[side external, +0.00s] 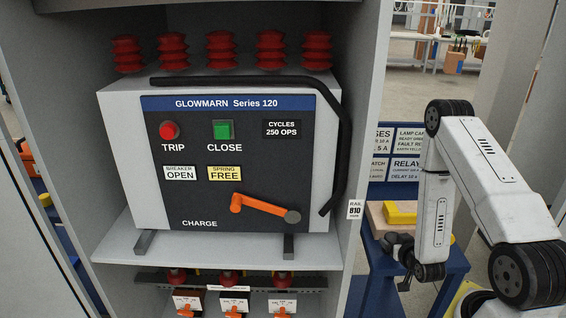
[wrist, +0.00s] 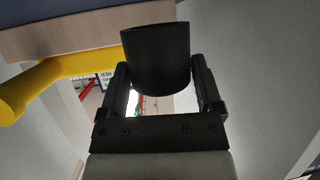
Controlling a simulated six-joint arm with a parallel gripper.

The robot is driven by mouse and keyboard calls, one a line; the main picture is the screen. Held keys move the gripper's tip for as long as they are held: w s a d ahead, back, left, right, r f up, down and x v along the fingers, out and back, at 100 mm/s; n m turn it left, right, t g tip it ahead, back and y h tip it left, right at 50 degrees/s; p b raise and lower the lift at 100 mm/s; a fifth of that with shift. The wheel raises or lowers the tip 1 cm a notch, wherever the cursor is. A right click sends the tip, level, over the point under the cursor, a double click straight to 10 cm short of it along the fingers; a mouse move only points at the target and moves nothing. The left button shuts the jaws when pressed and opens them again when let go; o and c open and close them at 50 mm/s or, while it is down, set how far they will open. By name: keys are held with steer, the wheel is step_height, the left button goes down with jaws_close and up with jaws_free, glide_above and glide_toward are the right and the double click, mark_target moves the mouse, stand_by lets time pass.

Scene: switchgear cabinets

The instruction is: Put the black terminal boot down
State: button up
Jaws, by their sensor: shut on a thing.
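The black terminal boot (wrist: 155,52) is a dark, short cylinder with a rounded lower end in the wrist view. My gripper (wrist: 161,80) is shut on it, with one finger on each side. I cannot tell whether the boot touches any surface.
A yellow object (side external: 400,212) lies on a wooden board (side external: 378,222) on the blue table (side external: 376,285). A yellow bar (wrist: 52,80) shows left of the boot in the wrist view. The switchgear cabinet (side external: 365,110) with its breaker (side external: 125,120) stands left of my arm.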

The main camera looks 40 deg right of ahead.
steer(key=shift+f, duration=1.05)
steer(key=shift+f, duration=0.15)
steer(key=o, duration=1)
steer(key=shift+s+r, duration=0.1)
steer(key=shift+r, duration=0.1)
steer(key=shift+v, duration=3.7)
